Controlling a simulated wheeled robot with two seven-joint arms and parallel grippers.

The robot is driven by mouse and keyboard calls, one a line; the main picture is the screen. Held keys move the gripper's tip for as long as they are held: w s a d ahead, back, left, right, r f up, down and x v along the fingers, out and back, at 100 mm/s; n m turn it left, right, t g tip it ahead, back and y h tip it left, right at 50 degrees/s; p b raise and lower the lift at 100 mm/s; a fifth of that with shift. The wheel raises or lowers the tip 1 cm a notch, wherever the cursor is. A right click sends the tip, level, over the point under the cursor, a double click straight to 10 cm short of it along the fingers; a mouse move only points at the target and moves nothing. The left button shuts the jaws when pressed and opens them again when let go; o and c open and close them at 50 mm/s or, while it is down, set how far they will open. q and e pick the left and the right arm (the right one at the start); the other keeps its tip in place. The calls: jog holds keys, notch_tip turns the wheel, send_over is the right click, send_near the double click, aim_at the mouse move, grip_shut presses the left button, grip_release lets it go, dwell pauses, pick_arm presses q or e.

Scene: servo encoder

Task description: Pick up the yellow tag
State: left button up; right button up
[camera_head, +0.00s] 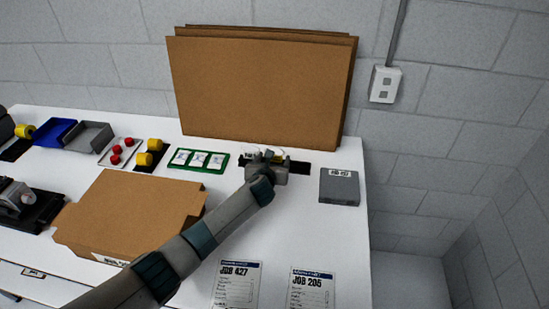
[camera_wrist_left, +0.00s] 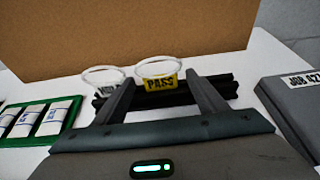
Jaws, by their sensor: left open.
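The yellow tag (camera_wrist_left: 161,85), printed PASS and with a white loop, is at a black holder (camera_wrist_left: 215,85) in the left wrist view. A pale tag (camera_wrist_left: 105,89) with a similar white loop is just left of it, partly hidden by a finger. My left gripper (camera_wrist_left: 161,88) is open, and the yellow tag shows between its two fingertips. The fingers do not look closed on it; the exact gap in depth is unclear. In the head view my left gripper (camera_head: 266,160) is over the black holder (camera_head: 299,167) and hides most of the tags. My right gripper is out of view.
A green tray (camera_head: 219,169) with white packets lies left of the holder, and a grey box (camera_head: 339,187) lies right. Cardboard panels (camera_head: 260,90) stand behind. A cardboard box (camera_head: 125,215) and job sheets (camera_head: 236,285) are nearer the front.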

pick_arm(q)
jog(key=shift+c, duration=0.3)
jog(key=c, duration=1)
jog(key=shift+c, duration=0.3)
jog(key=shift+r, duration=0.4)
notch_tip(320, 180, up, 3)
jog(key=shift+r+b, duration=0.2)
jog(key=shift+b, duration=0.35)
jog(key=s+d+r+b, duration=0.3)
jog(key=s+d+r, duration=0.3)
jog(key=d, duration=0.3)
jog(key=shift+v, duration=0.85)
